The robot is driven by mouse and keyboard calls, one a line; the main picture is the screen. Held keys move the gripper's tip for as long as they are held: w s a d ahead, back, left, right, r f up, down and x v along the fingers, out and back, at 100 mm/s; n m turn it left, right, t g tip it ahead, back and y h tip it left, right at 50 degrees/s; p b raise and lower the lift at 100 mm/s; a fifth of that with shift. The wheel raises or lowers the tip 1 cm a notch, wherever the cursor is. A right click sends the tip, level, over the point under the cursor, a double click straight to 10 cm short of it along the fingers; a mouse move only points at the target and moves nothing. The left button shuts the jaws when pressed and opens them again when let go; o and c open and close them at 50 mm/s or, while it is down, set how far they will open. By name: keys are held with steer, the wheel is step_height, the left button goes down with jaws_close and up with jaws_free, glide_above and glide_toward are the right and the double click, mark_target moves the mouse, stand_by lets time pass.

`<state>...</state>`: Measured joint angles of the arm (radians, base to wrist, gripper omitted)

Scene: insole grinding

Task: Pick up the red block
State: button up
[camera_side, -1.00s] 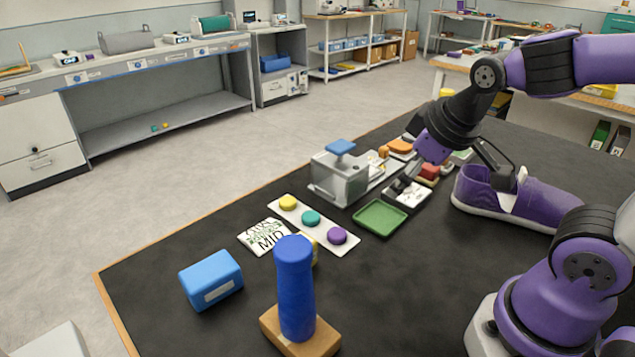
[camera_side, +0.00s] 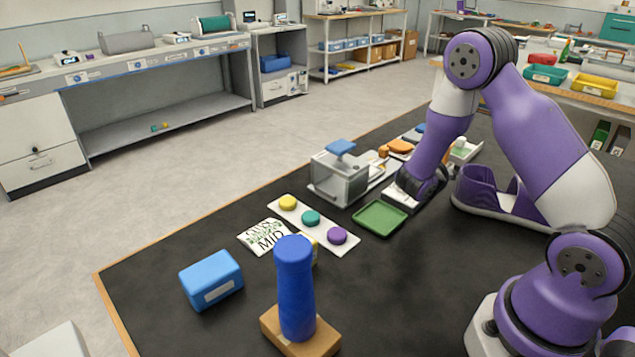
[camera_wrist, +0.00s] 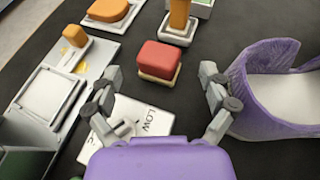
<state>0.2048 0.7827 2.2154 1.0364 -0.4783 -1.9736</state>
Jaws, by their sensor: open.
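The red block (camera_wrist: 158,60) shows in the wrist view, resting on a thin pale base on the dark table top. In the side view my arm hides it. My gripper (camera_wrist: 163,80) is open in the wrist view, its two grey fingers spread wide. The block lies ahead of and between the fingertips, with no contact visible.
A white LOW card (camera_wrist: 140,120) lies below my fingers. A purple shoe (camera_wrist: 275,90) stands close on the right. A grey metal device (camera_side: 340,175) and a green tray (camera_side: 380,218) are nearby. Orange pieces (camera_wrist: 110,10) lie beyond the block.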

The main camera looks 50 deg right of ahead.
steer(key=x, duration=0.6)
steer(key=shift+w+d+f, duration=0.15)
steer(key=shift+w+d, duration=0.05)
steer(key=shift+d, duration=0.1)
steer(key=c, duration=1.3)
